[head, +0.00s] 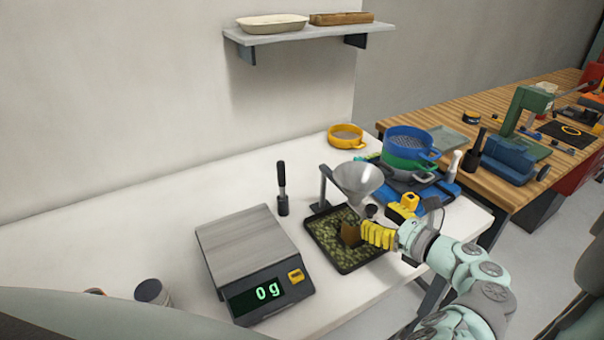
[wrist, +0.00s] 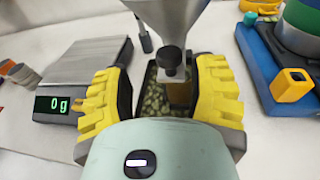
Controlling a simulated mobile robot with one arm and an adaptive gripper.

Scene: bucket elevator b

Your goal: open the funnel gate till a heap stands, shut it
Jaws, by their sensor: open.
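The grey metal funnel (head: 358,180) hangs on a stand over a black tray (head: 345,268) with a layer of greenish pebbles. It also fills the top of the wrist view (wrist: 167,18). A black knob (wrist: 170,58) on a stem is by the funnel's spout, and it shows in the head view (head: 371,210). A brown patch (head: 350,234) is below the spout; I cannot tell whether it is a heap or a solid part. My gripper (head: 372,234) is open, its yellow-backed fingers either side of the knob in the wrist view (wrist: 165,95), with gaps to it.
A scale (head: 245,245) reading 0 g stands left of the tray. A yellow block (head: 403,205), blue tray (head: 440,193) and stacked sieves (head: 408,145) crowd the right. The bench's left part is mostly clear.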

